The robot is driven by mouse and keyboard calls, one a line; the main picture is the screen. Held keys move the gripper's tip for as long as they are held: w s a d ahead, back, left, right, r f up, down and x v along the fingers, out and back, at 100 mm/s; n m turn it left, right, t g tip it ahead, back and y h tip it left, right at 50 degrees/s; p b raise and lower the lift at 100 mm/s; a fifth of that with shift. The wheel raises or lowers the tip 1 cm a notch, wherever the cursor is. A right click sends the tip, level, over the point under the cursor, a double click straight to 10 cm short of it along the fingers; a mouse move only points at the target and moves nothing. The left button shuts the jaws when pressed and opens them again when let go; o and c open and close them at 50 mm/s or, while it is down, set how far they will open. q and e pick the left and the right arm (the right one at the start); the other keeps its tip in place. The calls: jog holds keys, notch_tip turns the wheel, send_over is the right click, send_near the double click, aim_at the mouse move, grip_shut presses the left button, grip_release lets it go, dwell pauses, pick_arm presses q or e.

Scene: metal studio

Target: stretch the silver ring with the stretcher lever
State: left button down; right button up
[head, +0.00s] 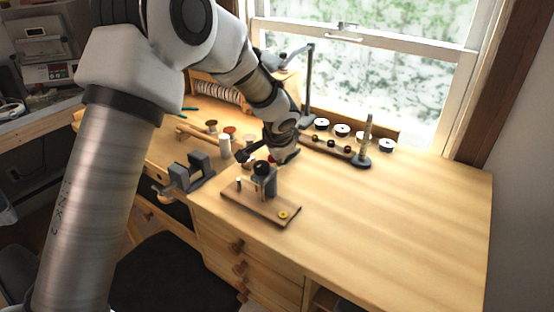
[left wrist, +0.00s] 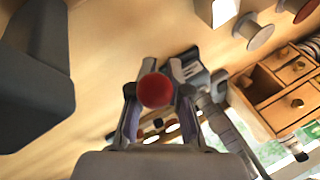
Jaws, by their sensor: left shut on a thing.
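The stretcher stands on a wooden base board (head: 245,203) near the front of the bench, with a dark upright body (head: 264,181) and a small yellow disc (head: 283,214) at the board's right end. The lever's red ball knob (left wrist: 155,90) sits between the fingers of my left gripper (left wrist: 155,102), which is shut on it. In the head view my left gripper (head: 264,156) is just behind and above the stretcher body, and the knob is mostly hidden. I cannot make out the silver ring. My right gripper is not in view.
A grey vise (head: 188,174) is at the bench's front edge, left of the stretcher. A ring mandrel on a dark foot (head: 361,160) and several small round dishes (head: 342,130) stand by the window. The bench's right part (head: 410,220) is clear.

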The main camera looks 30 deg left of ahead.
pick_arm(q)
jog(key=shift+s+f, duration=0.2)
jog(key=shift+f, duration=0.1)
